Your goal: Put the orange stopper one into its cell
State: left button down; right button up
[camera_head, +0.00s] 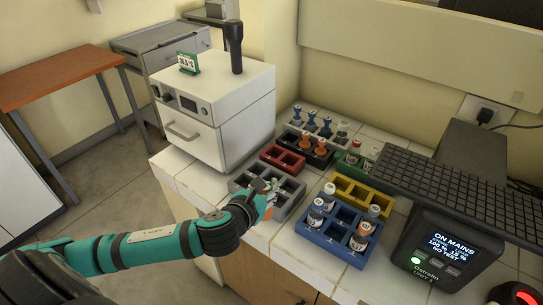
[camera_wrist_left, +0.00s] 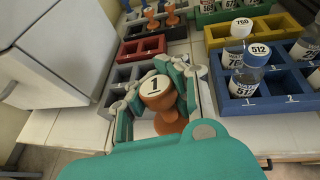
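The orange stopper with a white top marked 1 (camera_wrist_left: 156,88) stands between the fingers of my left gripper (camera_wrist_left: 158,92) in the left wrist view, with a finger close against each side. In the head view my left gripper (camera_head: 267,197) is at the front of the grey rack (camera_head: 290,203), and only a bit of orange shows beside it. The black rack (camera_head: 321,162) behind holds other orange stoppers (camera_head: 305,142); they also show in the left wrist view (camera_wrist_left: 152,19). The stopper's lower end is partly hidden. My right gripper is not in view.
A red rack (camera_head: 283,158) lies between the grey and black racks. A blue rack (camera_head: 326,238) with capped vials stands to the right, with yellow (camera_head: 362,193) and green (camera_head: 352,167) racks behind it. A white incubator (camera_head: 215,112) stands left. A keyboard (camera_head: 450,195) overhangs the right.

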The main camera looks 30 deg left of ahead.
pick_arm(q)
jog(key=s+d+f, duration=0.1)
jog(key=s+d, duration=0.2)
jog(key=s, duration=0.3)
jog(key=s+d+f, duration=0.1)
jog(key=s+d, duration=0.3)
jog(key=s, duration=0.3)
jog(key=shift+s+f+h, duration=0.25)
jog(key=shift+f+h, duration=0.05)
